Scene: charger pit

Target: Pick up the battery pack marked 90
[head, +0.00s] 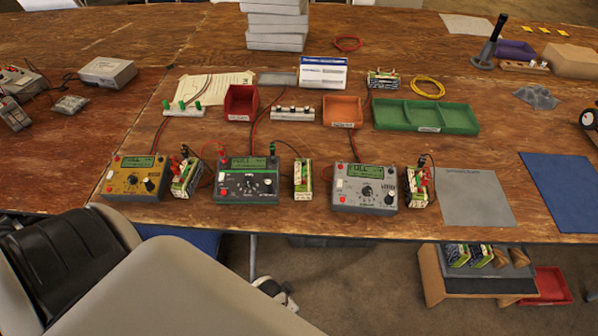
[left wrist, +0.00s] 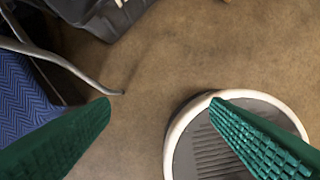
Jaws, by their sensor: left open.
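Several battery packs with green-and-white labels stand on the wooden table in the head view: one (head: 186,177) beside the yellow charger (head: 137,178), one (head: 303,179) between the green charger (head: 247,181) and the grey charger (head: 364,188), and one (head: 417,187) right of the grey charger. Another pack (head: 383,80) lies farther back. More packs (head: 457,255) sit on a low shelf under the table. No marking 90 is legible. My left gripper (left wrist: 160,98) is open and empty over the floor, its green ridged fingers wide apart. My right gripper is out of view.
Red bin (head: 240,103), orange bin (head: 342,111) and green tray (head: 426,117) stand behind the chargers. Cables run between chargers and packs. A grey mat (head: 472,198) and blue mat (head: 568,190) lie at right. A round object (left wrist: 180,135) is below my left gripper.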

